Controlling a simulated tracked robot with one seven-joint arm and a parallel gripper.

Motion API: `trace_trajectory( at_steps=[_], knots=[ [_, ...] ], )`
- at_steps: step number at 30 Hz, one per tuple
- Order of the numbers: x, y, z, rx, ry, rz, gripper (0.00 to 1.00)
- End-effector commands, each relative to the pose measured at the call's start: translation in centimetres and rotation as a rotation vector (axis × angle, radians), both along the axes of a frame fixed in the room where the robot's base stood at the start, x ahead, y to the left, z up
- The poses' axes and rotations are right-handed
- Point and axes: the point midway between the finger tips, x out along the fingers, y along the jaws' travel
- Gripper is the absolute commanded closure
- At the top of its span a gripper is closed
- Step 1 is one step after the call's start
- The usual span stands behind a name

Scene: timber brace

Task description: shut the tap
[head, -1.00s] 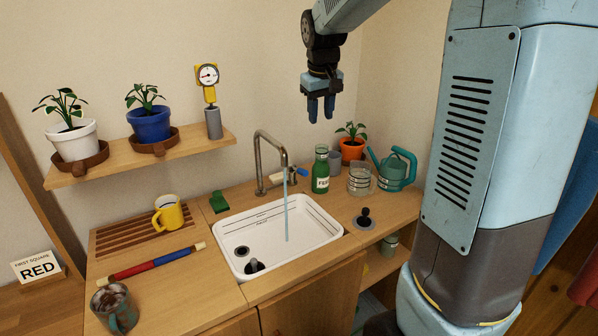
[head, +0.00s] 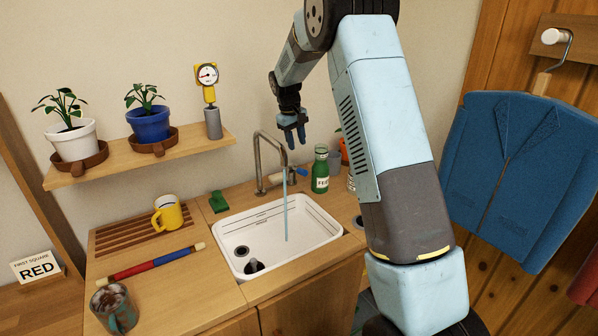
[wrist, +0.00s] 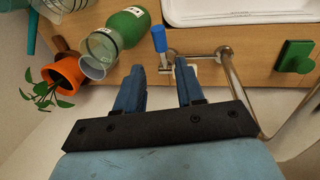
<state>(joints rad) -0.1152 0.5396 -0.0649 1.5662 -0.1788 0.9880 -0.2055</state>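The tap (head: 257,160) is a bent metal pipe behind the white sink (head: 335,228), and a stream of water (head: 286,215) falls from its spout. Its blue-tipped lever (head: 302,171) is at the right of its base. The lever also shows in the wrist view (wrist: 158,38), just beyond the gap between my fingertips. My gripper (head: 296,143) is above and near the lever, pointing down. In the wrist view my gripper (wrist: 158,67) has its two blue fingers apart with nothing held between them. I cannot tell whether a finger touches the tap.
An orange plant pot (wrist: 64,76) is close by. A green block (head: 218,202) lies left of the tap. The shelf (head: 204,143) holds potted plants and a gauge.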

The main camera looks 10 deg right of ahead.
Motion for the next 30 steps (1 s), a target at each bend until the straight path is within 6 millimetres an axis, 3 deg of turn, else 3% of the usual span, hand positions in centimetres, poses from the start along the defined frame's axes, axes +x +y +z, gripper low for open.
trace_trajectory(
  at_steps=[18, 24, 30],
  knots=[
    [0.6, -1.8, -9.9, -0.001, 0.002, 0.000, 0.62],
    [0.8, -2.2, -12.0, 0.000, 0.000, 0.000, 0.62],
    [0.8, -2.3, -12.8, 0.000, 0.000, 0.000, 0.62]
  ],
)
